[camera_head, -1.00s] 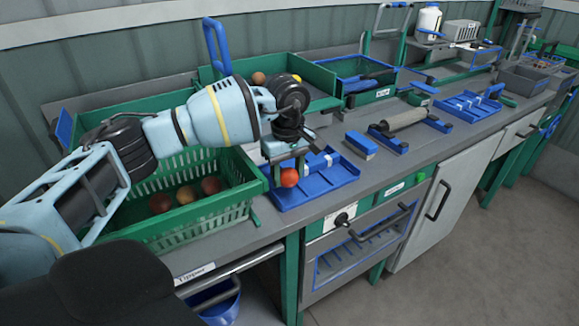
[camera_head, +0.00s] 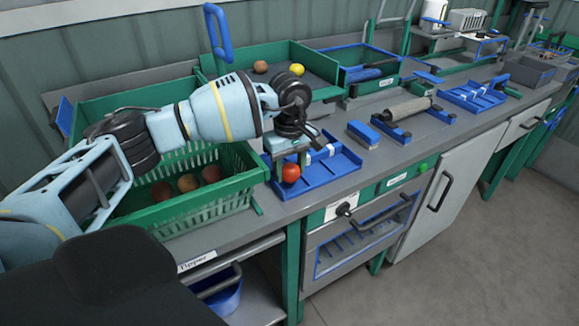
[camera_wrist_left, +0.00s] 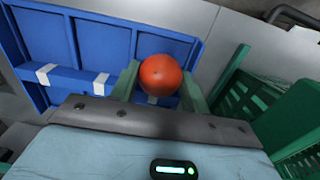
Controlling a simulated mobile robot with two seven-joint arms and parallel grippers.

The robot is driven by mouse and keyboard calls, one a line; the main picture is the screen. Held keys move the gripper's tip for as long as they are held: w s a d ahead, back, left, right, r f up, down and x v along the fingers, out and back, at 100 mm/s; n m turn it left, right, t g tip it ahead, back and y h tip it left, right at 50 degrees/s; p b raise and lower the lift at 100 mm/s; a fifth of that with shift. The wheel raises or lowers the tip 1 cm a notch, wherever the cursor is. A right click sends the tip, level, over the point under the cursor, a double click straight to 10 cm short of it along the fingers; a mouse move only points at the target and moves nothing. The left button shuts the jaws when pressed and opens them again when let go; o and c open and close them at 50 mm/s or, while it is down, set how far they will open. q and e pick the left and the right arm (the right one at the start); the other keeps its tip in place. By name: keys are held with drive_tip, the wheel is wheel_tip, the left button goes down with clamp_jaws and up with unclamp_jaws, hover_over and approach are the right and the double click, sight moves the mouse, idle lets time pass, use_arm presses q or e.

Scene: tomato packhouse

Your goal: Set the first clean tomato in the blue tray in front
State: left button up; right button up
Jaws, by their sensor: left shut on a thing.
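A red tomato (camera_head: 290,173) is held between the fingers of my left gripper (camera_head: 289,164), which is shut on it. In the left wrist view the tomato (camera_wrist_left: 161,75) sits between the two green fingers. The blue tray (camera_head: 335,176) lies on the bench under and beside the gripper. It also shows in the left wrist view (camera_wrist_left: 103,40), with compartments and white marks on a divider. The tomato is at the tray's left end; I cannot tell whether it touches the tray. My right gripper is not in view.
A green slatted crate (camera_head: 195,214) with several tomatoes stands left of the tray. A green bin (camera_head: 318,57) with a brown and a yellow fruit is behind. A blue brush (camera_head: 363,133) and a roller (camera_head: 405,111) lie to the right. The bench front edge is close.

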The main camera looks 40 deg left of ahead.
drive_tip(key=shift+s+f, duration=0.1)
use_arm(q)
drive_tip(key=o, duration=0.8)
drive_tip(key=c, duration=0.3)
drive_tip(key=shift+r+p, duration=1.55)
drive_tip(key=shift+r, duration=1.5)
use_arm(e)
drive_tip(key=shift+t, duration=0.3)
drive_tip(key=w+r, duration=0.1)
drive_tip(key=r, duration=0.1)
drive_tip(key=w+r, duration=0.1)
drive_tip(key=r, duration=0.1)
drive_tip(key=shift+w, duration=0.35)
